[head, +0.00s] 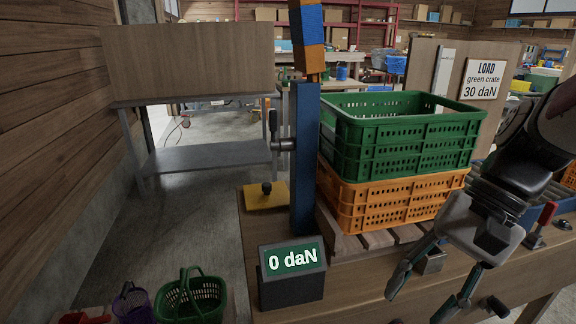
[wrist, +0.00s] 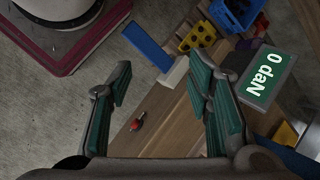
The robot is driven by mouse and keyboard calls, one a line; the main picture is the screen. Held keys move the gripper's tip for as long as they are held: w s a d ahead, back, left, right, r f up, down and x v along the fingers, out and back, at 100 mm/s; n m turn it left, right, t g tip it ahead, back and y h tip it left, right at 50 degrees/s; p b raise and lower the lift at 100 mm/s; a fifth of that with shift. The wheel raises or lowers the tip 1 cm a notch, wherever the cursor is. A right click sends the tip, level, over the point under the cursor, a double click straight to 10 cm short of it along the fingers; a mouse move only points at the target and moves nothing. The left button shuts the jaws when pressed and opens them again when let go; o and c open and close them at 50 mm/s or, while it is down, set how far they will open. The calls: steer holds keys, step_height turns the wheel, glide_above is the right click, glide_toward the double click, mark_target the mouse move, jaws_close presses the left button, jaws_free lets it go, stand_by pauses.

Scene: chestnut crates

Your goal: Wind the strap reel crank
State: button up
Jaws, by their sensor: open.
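A dark crank handle (head: 273,125) stands upright on a short grey axle at the left side of a blue post (head: 304,170). An orange and blue piece (head: 307,40) rises above the post. The display (head: 292,260) at the post's foot reads 0 daN; it also shows in the wrist view (wrist: 268,75). My gripper (head: 425,292) is open and empty over the front of the bench, right of the display and well away from the crank. In the wrist view its two green-padded fingers (wrist: 160,112) are spread. I cannot make out the crank there.
A green crate (head: 400,155) sits on an orange crate (head: 390,206), right of the post. A sign (head: 482,79) reads LOAD green crate 30 daN. A yellow plate (head: 262,202) with a dark knob lies below the crank. A red-handled clamp (head: 545,218) stands at the right.

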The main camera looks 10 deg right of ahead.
steer(key=w+d+f+m+t+y+b, duration=0.2)
steer(key=w+d+f+m+t+y, duration=0.15)
steer(key=d+f+m, duration=0.4)
steer(key=w+d+f+m+t+y+b, duration=0.2)
steer(key=w+d+f+m+t, duration=0.25)
steer(key=d, duration=0.65)
steer(key=m+t+h+b, duration=0.6)
steer(key=m+t+h, duration=0.45)
steer(key=m, duration=0.25)
glide_toward(506, 315)
steer(key=shift+t+y, duration=0.35)
steer(key=shift+y, duration=0.15)
steer(key=w, duration=1.1)
steer(key=shift+a+f, duration=0.2)
steer(key=shift+f, duration=0.15)
jaws_close()
